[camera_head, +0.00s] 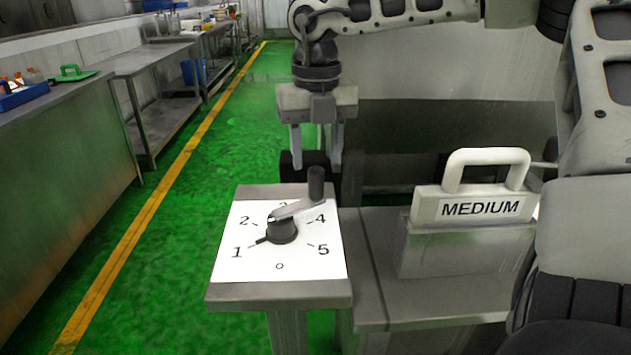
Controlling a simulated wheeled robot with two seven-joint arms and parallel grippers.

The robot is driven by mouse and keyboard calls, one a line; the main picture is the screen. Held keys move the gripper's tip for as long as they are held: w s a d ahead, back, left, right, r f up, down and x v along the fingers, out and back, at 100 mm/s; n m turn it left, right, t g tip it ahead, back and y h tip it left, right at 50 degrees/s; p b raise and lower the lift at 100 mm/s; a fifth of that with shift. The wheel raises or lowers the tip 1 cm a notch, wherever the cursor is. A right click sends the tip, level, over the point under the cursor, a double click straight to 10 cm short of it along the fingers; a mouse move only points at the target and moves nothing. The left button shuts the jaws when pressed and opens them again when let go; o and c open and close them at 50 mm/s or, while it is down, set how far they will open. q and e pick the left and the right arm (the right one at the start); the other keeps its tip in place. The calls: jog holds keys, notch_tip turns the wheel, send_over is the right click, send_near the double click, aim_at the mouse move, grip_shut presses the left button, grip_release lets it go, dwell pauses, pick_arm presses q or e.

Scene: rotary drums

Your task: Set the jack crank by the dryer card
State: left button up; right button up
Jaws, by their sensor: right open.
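The jack crank (296,208) sits on a white dial plate (232,265) on a grey pedestal. Its dark hub (282,231) is at the dial's middle, and its arm runs up and right to an upright black knob (316,184) between the 3 and the 4. A small dark pointer on the hub points just beside the 1. The 3 is partly hidden by the arm. A card reading MEDIUM (480,208) stands to the right. My left gripper is not in view.
Steel counters (62,150) line the left. The green floor (190,220) between is clear.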

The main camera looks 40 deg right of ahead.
aim_at(317, 167)
notch_tip(317, 167, down, 6)
dwell(0.4)
grip_shut()
